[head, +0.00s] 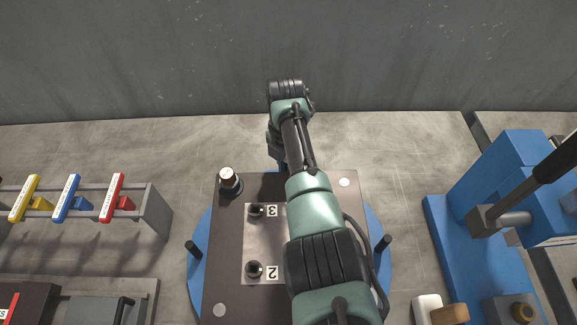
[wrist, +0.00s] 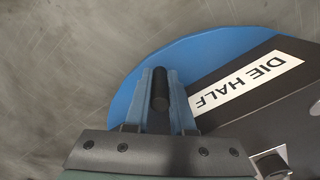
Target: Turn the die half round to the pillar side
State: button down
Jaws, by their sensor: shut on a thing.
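The die half (head: 225,275) is a dark block lying on a round blue turntable (head: 197,285), with a light plate marked 2 and 3 on top. In the wrist view its side (wrist: 290,60) carries a white DIE HALF label. Black pegs stand on the turntable's left rim (head: 192,249) and right rim (head: 382,244). My gripper (wrist: 160,78) is shut on another black upright peg (wrist: 160,92) at the turntable's rim. In the head view my arm hides that peg and part of the die half.
A rack with yellow, blue and red handled tools (head: 72,192) stands at the left. A blue lever press (head: 480,200) stands at the right. A grey wall (head: 150,60) runs along the back. The bench (head: 400,150) is clear behind the turntable at right.

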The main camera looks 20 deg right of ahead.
jog(key=shift+a, duration=0.2)
jog(key=c, duration=0.8)
grip_release()
jog(key=shift+w, duration=0.1)
jog(key=shift+o, duration=0.2)
jog(key=shift+r, duration=0.1)
notch_tip(320, 180, up, 13)
jog(key=shift+f, duration=0.1)
